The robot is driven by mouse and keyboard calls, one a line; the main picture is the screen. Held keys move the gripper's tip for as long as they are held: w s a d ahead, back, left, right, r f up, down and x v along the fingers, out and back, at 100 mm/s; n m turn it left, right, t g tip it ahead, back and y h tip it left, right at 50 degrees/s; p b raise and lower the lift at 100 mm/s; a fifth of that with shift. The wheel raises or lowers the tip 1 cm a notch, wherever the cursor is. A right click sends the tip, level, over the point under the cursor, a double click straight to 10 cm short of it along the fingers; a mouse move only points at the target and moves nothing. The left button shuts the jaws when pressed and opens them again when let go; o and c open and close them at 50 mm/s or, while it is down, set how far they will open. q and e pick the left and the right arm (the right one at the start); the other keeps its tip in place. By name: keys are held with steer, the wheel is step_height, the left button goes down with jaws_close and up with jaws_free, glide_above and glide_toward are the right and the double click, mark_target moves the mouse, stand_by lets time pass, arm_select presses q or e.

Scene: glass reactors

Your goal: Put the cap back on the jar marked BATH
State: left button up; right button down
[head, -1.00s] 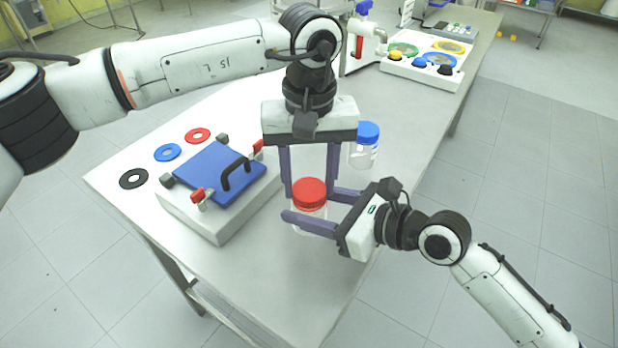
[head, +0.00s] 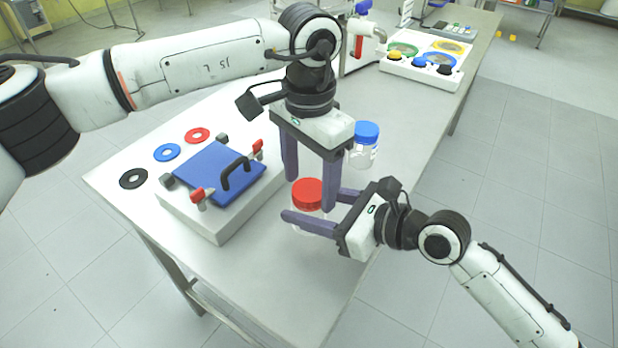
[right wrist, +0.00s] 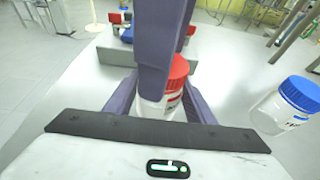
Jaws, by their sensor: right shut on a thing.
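A clear jar with a red cap (head: 307,193) is held at the table's front right. In the right wrist view the jar's white body (right wrist: 158,108) shows below the cap, with a label too small to read. My right gripper (head: 310,208) is shut around the jar body from the right. My left gripper (head: 310,196) points down from above, its fingers on either side of the red cap. Whether they touch the cap is not clear. The red cap sits over the jar's mouth; whether it is seated is hidden.
A blue-capped jar (head: 364,146) stands just behind; it also shows in the right wrist view (right wrist: 288,106). A white box with a blue lid (head: 213,172) and handle is at left, beside red, blue and black rings. A panel with colored rings (head: 424,68) stands at the back.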

arm_select(q)
steer(key=shift+r, duration=2.25)
steer(key=shift+c, duration=0.4)
